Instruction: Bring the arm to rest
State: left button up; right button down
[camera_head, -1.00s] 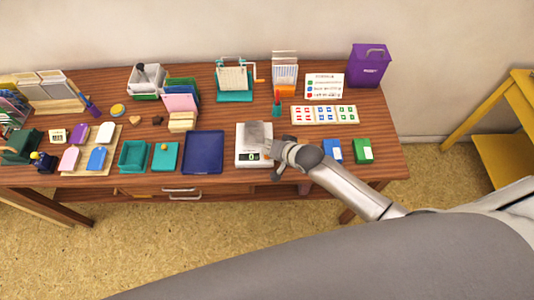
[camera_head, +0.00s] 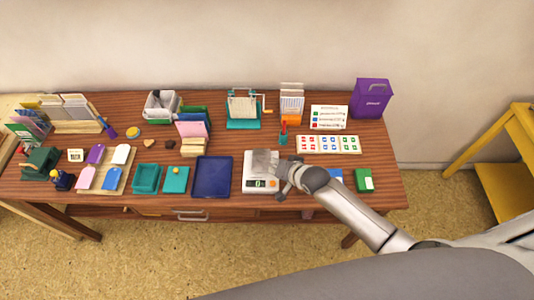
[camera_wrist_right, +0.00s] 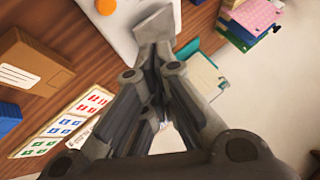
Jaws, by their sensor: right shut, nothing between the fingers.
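My right gripper (camera_head: 279,172) is shut and empty at the right side of the white scale (camera_head: 250,187) near the table's front. In the right wrist view its closed fingertips (camera_wrist_right: 155,25) show in front of the scale's white body (camera_wrist_right: 120,40). The green inkpad (camera_head: 364,180) lies to the right of my right arm on the table. The blue inkpad (camera_head: 337,175) lies beside it, partly hidden by my arm. My left gripper is not in view.
A dark blue tray (camera_head: 212,178) lies left of the scale. A yellow stand (camera_head: 480,145) is at the right.

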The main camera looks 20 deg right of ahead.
jog(key=s+d+r+n+g+h, duration=0.15)
jog(key=s+r, duration=0.25)
jog(key=s, duration=0.4)
jog(key=s+d+r+n+g+h, duration=0.1)
jog(key=s+d+r+n+g, duration=0.15)
jog(key=s, duration=0.65)
jog(key=s+d+r+n+g+h, duration=0.1)
jog(key=s+r+n, duration=0.2)
jog(key=s+r, duration=0.35)
notch_tip(320, 180, down, 33)
jog(key=s+g+b, duration=0.1)
jog(key=s+b, duration=0.2)
jog(key=b, duration=0.3)
jog(key=s+d+f+b, duration=0.1)
jog(key=s+f+b, duration=0.2)
jog(key=s+f, duration=0.5)
jog(key=s+d+f+g+b, duration=0.1)
jog(key=s+f+b, duration=0.2)
jog(key=s+f, duration=0.6)
notch_tip(320, 180, down, 7)
jog(key=shift+d+r+g, duration=0.2)
jog(key=shift+d+g, duration=0.1)
jog(key=shift+s, duration=0.1)
